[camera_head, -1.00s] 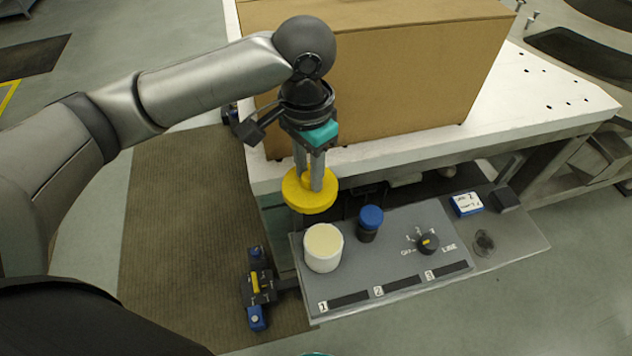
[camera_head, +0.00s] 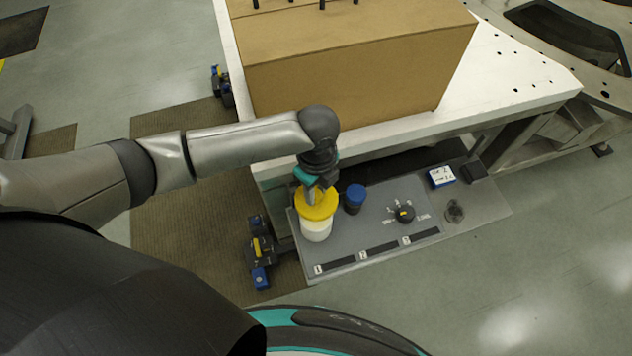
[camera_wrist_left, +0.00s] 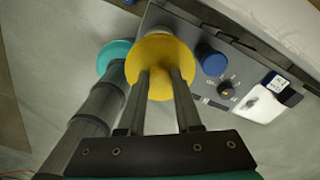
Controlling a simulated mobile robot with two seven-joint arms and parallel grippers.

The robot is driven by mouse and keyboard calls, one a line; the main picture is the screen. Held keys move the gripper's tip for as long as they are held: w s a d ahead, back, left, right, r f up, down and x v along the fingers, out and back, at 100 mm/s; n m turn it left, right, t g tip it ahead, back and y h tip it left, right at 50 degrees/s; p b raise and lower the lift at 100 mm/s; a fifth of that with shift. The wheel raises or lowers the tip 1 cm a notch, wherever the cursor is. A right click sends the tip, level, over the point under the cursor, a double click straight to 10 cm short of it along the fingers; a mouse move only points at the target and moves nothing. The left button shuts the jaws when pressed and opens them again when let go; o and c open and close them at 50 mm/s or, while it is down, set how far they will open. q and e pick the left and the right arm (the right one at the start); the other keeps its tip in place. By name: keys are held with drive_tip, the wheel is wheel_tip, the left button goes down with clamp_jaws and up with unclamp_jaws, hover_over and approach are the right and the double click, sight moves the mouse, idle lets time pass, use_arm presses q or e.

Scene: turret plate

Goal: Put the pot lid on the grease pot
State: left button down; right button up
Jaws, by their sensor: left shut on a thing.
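The yellow pot lid (camera_head: 327,206) is a round disc with a knob. My left gripper (camera_head: 316,195) is shut on its knob from above. The white grease pot (camera_head: 316,231) stands upright at the left end of the grey plate (camera_head: 380,225). The lid is over the top of the pot and hides its opening. I cannot tell whether lid and pot touch. My right gripper is not in view.
A dark jar with a blue cap (camera_head: 355,196) stands just right of the pot. A black dial (camera_head: 405,214) and a blue-and-white box (camera_head: 441,177) are farther right. A large cardboard box (camera_head: 350,80) stands on the white table behind.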

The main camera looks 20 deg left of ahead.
sight(316, 203)
use_arm(q)
drive_tip(key=shift+s+f, duration=0.1)
drive_tip(key=shift+f, duration=0.1)
wheel_tip(316, 203, down, 6)
drive_tip(key=b, duration=0.6)
drive_tip(key=shift+r, duration=0.25)
drive_tip(key=shift+f+b, duration=0.35)
drive_tip(key=shift+f, duration=0.3)
drive_tip(key=shift+f+p, duration=0.15)
drive_tip(key=shift+p, duration=0.35)
idle(0.3)
drive_tip(key=shift+f, duration=0.6)
idle(0.5)
drive_tip(key=shift+f, duration=0.25)
idle(0.7)
drive_tip(key=shift+c, duration=0.2)
unclamp_jaws()
idle(0.4)
drive_tip(key=shift+r, duration=0.1)
